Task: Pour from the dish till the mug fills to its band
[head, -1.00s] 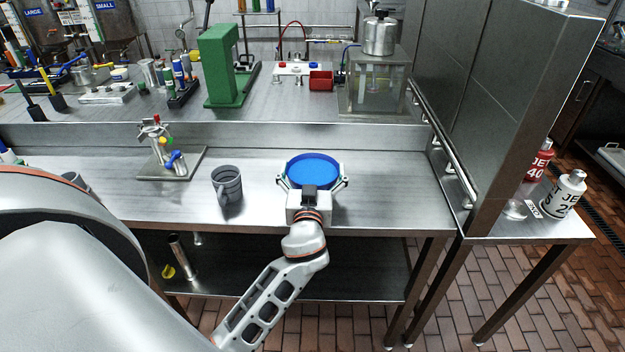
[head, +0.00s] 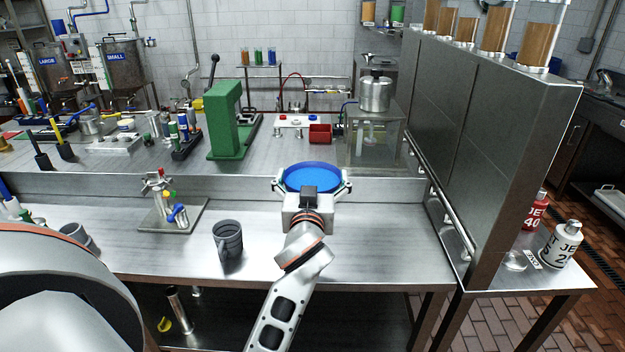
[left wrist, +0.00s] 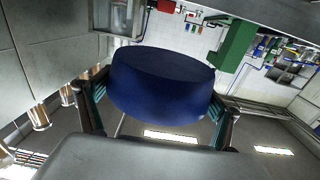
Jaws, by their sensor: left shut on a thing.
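My left gripper (head: 312,188) is shut on the blue dish (head: 312,177), its fingers on either side of the rim. The dish is round and looks level, held above the steel bench. In the left wrist view the dish (left wrist: 163,85) shows dark blue from its side, between the two fingers. I cannot tell how much it holds. A grey mug (head: 228,240) stands upright on the bench, left of the dish and apart from it. Its inside and its band cannot be made out. My right gripper is not in view.
A plate with small coloured valves (head: 172,215) lies left of the mug. Another grey mug (head: 80,236) is partly hidden by my arm. A raised shelf with a green press (head: 225,120) runs behind. A steel partition (head: 480,140) stands right. The bench right of the mug is clear.

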